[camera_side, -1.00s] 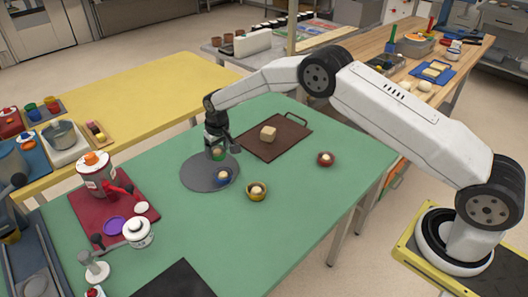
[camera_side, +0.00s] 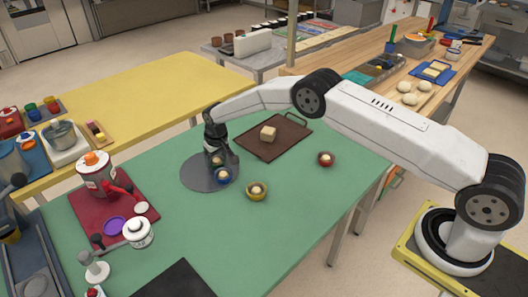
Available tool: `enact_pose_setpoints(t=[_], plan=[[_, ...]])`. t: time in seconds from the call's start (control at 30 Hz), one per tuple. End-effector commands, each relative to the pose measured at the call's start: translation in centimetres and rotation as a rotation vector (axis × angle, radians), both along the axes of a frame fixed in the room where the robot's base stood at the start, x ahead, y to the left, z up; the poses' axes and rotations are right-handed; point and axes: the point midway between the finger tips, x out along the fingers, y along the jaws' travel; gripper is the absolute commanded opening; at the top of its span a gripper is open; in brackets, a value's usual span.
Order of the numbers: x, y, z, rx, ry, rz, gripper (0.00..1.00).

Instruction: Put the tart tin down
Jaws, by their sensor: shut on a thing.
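My gripper (camera_side: 219,158) points down over the round grey mat (camera_side: 196,177), low and close to its surface. It is shut on a small tart tin (camera_side: 217,161) with a pale filling, largely hidden by the fingers. I cannot tell whether this tin touches the mat. A blue tart tin (camera_side: 223,176) with a pale filling stands on the mat just in front of the gripper. A yellow tin (camera_side: 256,191) stands on the green table right of the mat, and a red tin (camera_side: 326,159) stands farther right.
A red tray (camera_side: 88,210) with a canister and pots is at left. A black sheet (camera_side: 176,281) lies at the front. The green table (camera_side: 235,240) is clear in the front middle.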

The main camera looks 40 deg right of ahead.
Motion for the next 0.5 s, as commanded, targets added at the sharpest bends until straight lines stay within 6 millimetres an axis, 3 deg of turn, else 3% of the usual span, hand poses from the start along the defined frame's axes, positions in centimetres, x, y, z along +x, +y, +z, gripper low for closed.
enact_pose_setpoints(t=[0.37, 0.4, 0.47, 0.5], plan=[[0.03, 0.00, -0.25, 0.000, -0.001, 0.000, 0.21], [0.02, 0.00, -0.30, 0.000, -0.001, 0.000, 0.82], [0.03, 0.01, -0.27, 0.000, -0.001, 0.000, 1.00], [0.03, 0.00, -0.27, 0.000, -0.001, 0.000, 1.00]])
